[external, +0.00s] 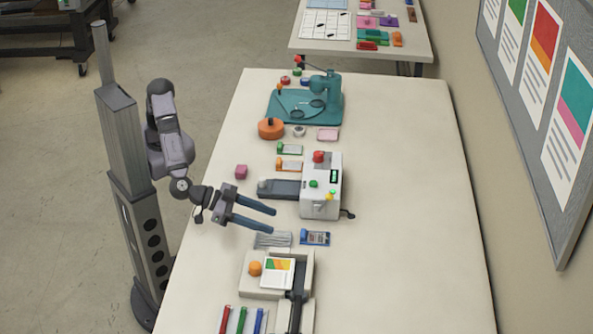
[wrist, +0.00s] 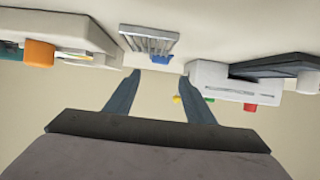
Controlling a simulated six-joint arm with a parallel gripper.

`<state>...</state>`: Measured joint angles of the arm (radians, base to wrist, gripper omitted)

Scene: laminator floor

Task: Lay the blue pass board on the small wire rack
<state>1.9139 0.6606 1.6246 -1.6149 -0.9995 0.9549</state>
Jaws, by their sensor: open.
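The blue pass board (external: 315,238) lies flat on the table, just right of the small wire rack (external: 273,239). The rack is grey and low, with parallel wires, and nothing shows on it. In the wrist view the rack (wrist: 150,42) is at the top, and a blue piece of the board (wrist: 160,59) shows at its edge, partly hidden. My gripper (external: 271,221) is open and empty, held above the table on the machine side of the rack. Its two fingers (wrist: 160,75) are spread apart in the wrist view. Neither touches the board.
A white machine (external: 334,190) with a red knob and a grey feed tray stands behind my gripper. A pale tray (external: 250,282) with an orange ball and a card lies in front of the rack. A teal press (external: 330,105) stands farther back. The table's right side is clear.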

